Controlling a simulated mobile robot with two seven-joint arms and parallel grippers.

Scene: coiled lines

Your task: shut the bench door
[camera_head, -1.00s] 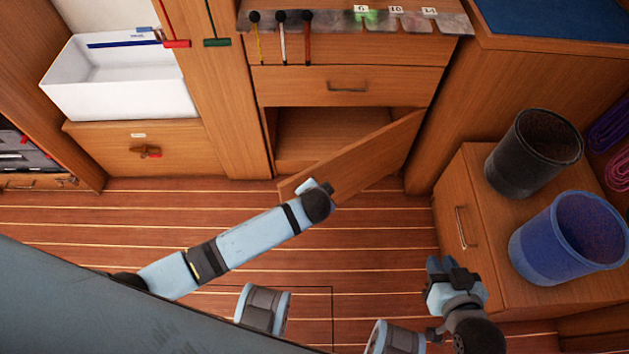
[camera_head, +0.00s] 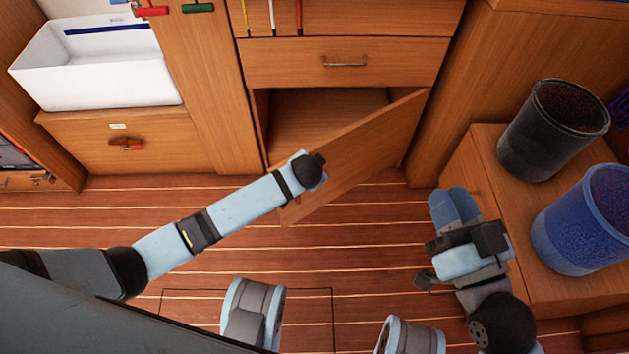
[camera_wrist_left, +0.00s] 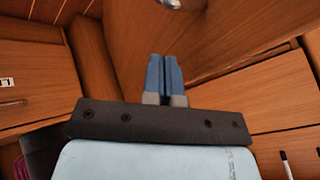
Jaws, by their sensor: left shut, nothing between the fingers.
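The bench door (camera_head: 365,142) is a plain wooden panel below the drawer. It stands open, swung out from its right side, and the dark compartment (camera_head: 325,112) shows behind it. My left arm reaches across in front of the door's free left part; its gripper is hidden in the head view. In the left wrist view my left gripper (camera_wrist_left: 164,75) is shut and empty, with wood panels and a shiny metal fitting (camera_wrist_left: 185,3) beyond it. I cannot tell if it touches the door.
A black bin (camera_head: 553,130) and a blue bin (camera_head: 590,222) stand on a wooden locker (camera_head: 480,160) at the right, close to my right gripper. A drawer (camera_head: 290,62) is shut above the compartment. A white sink (camera_head: 95,75) is at the left. The striped floor in front is clear.

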